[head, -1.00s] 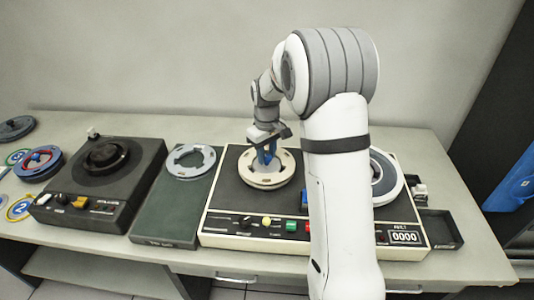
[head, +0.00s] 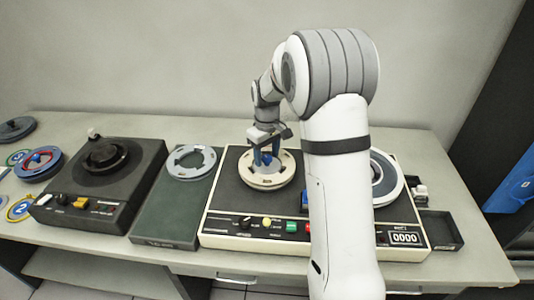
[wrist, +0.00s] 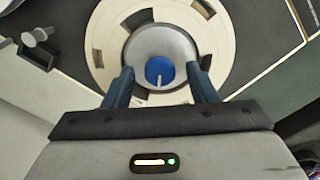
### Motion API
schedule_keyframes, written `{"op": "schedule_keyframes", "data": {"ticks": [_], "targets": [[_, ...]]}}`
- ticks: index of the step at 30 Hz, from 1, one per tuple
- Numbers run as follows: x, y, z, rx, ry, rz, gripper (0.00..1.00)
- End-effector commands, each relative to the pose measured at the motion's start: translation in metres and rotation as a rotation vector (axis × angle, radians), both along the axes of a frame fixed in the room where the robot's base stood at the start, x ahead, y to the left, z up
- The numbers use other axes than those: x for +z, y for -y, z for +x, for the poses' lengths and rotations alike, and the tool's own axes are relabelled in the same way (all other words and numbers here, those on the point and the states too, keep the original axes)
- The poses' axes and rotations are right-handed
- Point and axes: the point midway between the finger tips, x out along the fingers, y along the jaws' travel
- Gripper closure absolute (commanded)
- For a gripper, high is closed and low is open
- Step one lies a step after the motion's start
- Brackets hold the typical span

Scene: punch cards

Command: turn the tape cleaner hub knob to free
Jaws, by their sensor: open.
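The tape cleaner (head: 285,222) is a cream-edged, dark-topped machine with a counter reading 0000. A cream reel (head: 262,180) sits on its left side, and it also shows in the wrist view (wrist: 104,63). In the wrist view the round blue hub knob (wrist: 159,72) with a white pointer line sits in the middle of a grey hub (wrist: 160,42). The line points toward the bottom of the picture. My gripper (head: 267,163) is over the reel. Its blue fingers (wrist: 160,80) are open, one on each side of the knob, with clear gaps to it. No position label is readable.
A second reel (head: 386,180) lies on the machine's right, partly behind my arm. A loose light-grey ring (head: 191,150) rests on a dark green pad (head: 165,215) to the left. A black device (head: 104,160) stands farther left. A small dark tray (head: 441,229) adjoins the right side.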

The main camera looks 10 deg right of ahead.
Motion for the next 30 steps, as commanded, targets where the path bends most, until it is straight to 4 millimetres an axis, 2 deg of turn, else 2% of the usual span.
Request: {"op": "schedule_keyframes", "data": {"ticks": [5, 15, 20, 30], "targets": [[0.015, 0.000, 0.001, 0.000, 0.003, 0.001, 0.48], [0.069, 0.000, 0.001, 0.000, 0.004, 0.000, 0.48], [0.077, 0.000, 0.000, 0.000, 0.001, 0.000, 0.48], [0.080, 0.000, -0.003, -0.004, 0.004, 0.000, 0.48]]}}
